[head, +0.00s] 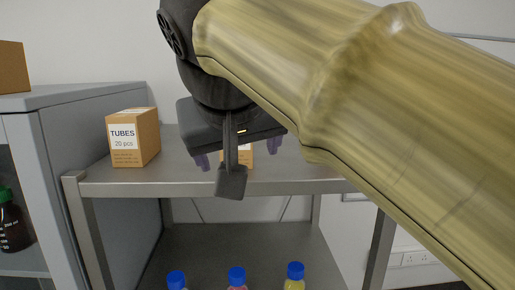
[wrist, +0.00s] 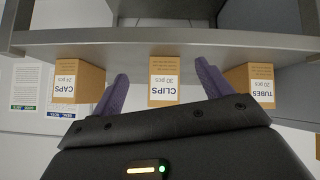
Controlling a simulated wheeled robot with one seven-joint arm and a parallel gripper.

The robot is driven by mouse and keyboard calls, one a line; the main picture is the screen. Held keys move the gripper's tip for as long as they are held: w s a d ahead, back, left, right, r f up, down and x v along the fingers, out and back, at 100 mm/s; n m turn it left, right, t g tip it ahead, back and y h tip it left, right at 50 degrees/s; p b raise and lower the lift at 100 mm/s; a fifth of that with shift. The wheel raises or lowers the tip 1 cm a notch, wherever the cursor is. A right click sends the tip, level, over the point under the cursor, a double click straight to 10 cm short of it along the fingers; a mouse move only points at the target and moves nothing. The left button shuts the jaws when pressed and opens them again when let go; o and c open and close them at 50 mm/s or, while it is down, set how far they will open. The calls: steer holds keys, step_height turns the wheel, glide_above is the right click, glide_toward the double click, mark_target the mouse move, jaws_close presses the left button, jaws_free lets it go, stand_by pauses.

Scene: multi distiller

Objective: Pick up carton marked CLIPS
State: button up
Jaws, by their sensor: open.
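The carton marked CLIPS (wrist: 163,80) is a tan box with a white label. In the wrist view, which shows it upside down, it stands between the two purple fingers of my gripper (wrist: 160,90). The fingers are spread, with a gap on each side of the carton. In the head view, my gripper (head: 237,155) is over the metal shelf (head: 190,184). A tan carton (head: 246,157) shows there behind my gripper and is mostly hidden, its label unreadable.
A carton marked TUBES (head: 133,138) stands left on the shelf; it also shows in the wrist view (wrist: 250,86). A carton marked CAPS (wrist: 77,82) is on the other side of CLIPS. Blue-capped bottles (head: 237,278) stand below. A grey cabinet (head: 75,120) is at left.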

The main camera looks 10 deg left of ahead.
step_height(320, 180, up, 8)
steer(key=s+m+t+y+b, duration=0.1)
steer(key=s+m+t+b, duration=0.1)
steer(key=m+t, duration=0.15)
steer(key=shift+n, duration=0.35)
steer(key=p+x, duration=0.3)
steer(key=x, duration=0.9)
steer(key=shift+a, duration=0.1)
steer(key=shift+w+p, duration=0.4)
steer(key=p+x, duration=0.2)
steer(key=x, duration=0.2)
steer(key=shift+w+a+f, duration=0.1)
steer(key=shift+w+a, duration=0.1)
steer(key=shift+w, duration=0.05)
steer(key=shift+s, duration=0.15)
